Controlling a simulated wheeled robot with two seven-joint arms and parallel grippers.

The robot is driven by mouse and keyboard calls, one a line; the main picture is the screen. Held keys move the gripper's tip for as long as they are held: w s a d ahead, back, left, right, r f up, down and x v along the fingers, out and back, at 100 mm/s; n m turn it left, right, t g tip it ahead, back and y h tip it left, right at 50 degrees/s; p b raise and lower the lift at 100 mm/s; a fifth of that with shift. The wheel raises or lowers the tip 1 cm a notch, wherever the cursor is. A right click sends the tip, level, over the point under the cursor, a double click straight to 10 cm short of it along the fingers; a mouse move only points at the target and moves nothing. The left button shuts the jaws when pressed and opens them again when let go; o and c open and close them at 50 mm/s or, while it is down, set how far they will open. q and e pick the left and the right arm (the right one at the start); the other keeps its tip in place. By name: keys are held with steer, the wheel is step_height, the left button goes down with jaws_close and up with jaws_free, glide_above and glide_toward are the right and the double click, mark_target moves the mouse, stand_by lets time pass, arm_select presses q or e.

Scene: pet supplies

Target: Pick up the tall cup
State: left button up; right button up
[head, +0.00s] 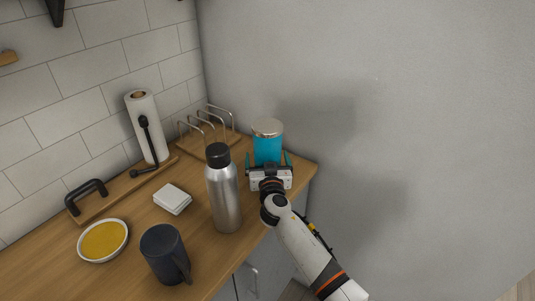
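A tall teal cup (267,148) with a pale metallic lid stands upright near the right end of the wooden counter. My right gripper (267,161) reaches in from the lower right, right in front of the cup. Its two fingers are spread wide, one toward each side of the cup, and look slightly apart from its walls. The gripper body hides the cup's lower part and base. My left gripper is not in view.
A steel bottle (222,193) with a black cap stands close left of my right gripper. A wire rack (212,127) is behind. A dark mug (164,254), white coasters (172,198), a yellow-filled dish (103,240) and a paper towel roll (147,125) stand further left. A wall is at right.

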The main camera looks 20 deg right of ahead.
steer(key=c, duration=1.2)
